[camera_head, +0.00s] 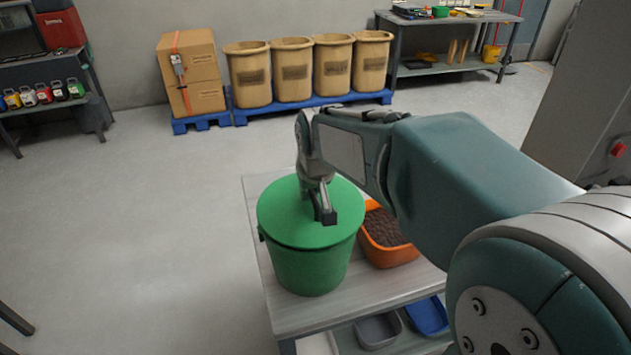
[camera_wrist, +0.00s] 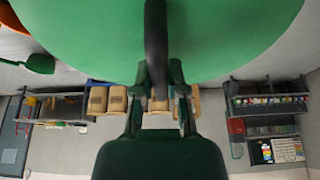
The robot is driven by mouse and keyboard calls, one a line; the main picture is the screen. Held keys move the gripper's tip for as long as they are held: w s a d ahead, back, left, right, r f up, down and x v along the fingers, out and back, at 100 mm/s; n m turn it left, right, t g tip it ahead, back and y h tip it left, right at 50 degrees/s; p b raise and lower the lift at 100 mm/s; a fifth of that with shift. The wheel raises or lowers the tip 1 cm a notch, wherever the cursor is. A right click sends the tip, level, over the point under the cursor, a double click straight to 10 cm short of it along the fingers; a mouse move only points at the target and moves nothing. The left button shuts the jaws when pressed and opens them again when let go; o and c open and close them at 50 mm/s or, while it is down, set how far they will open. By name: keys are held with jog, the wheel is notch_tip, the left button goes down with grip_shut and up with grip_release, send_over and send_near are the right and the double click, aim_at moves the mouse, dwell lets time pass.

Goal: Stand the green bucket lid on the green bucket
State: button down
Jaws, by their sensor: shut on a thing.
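The green bucket (camera_head: 308,272) stands upright on a grey table. The round green bucket lid (camera_head: 283,213) lies flat over the bucket's mouth in the head view, its edge about in line with the rim. I cannot tell whether any gap is left beneath it. My gripper (camera_head: 325,213) is over the lid and shut on the dark bar of its handle. In the wrist view the lid (camera_wrist: 235,35) fills the top, and the dark handle bar (camera_wrist: 156,40) runs between the fingers of my gripper (camera_wrist: 162,75). The bucket's rim is hidden under the lid.
An orange tub (camera_head: 388,258) of brown material stands right of the bucket on the table (camera_head: 345,305). A grey bin (camera_head: 378,330) and a blue bin (camera_head: 428,315) sit on the shelf below. Tan barrels (camera_head: 292,72) stand far behind.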

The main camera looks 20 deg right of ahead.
jog(key=shift+a+f, duration=0.15)
jog(key=shift+a, duration=0.65)
jog(key=shift+d+f, duration=0.1)
jog(key=shift+d, duration=0.9)
jog(key=c, duration=0.7)
grip_release()
jog(key=shift+o, duration=0.5)
jog(key=shift+a, duration=0.75)
jog(key=shift+s+d+r, duration=0.15)
jog(key=shift+d+r, duration=0.15)
jog(key=shift+r, duration=0.1)
jog(key=v, duration=1.1)
jog(key=s+f, duration=0.4)
jog(key=s, duration=0.4)
jog(key=s+f+t, duration=0.1)
jog(key=s+f, duration=0.4)
jog(key=s, duration=0.3)
jog(key=shift+s, duration=0.3)
